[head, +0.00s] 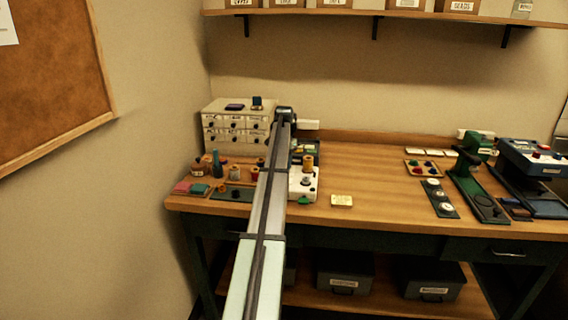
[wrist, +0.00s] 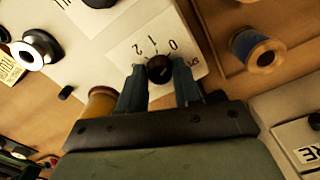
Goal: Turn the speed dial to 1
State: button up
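The speed dial (wrist: 160,68) is a small round black knob on a white panel (wrist: 130,45) in the wrist view. The marks 2, 1 and 0 run in an arc above it, with a partly hidden label at its right. My gripper (wrist: 159,80) has one finger on each side of the knob, very close to it. I cannot tell whether the fingers touch it. The dial's pointer is too dark to read. In the head view the white machine (head: 303,186) is partly behind my arm, and the dial and fingertips are hidden.
An orange spool (wrist: 100,102) stands by the left finger. A blue-wound spool (wrist: 257,50) is at the right. In the head view a drawer cabinet (head: 228,122) stands behind at the left. A cream card (head: 341,200) lies right of the machine, with clear tabletop beyond.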

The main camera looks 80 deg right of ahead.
grip_shut()
jog(key=shift+n, duration=0.4)
jog(key=n, duration=0.3)
jog(key=shift+n, duration=2.5)
jog(key=shift+o, duration=2.4)
grip_release()
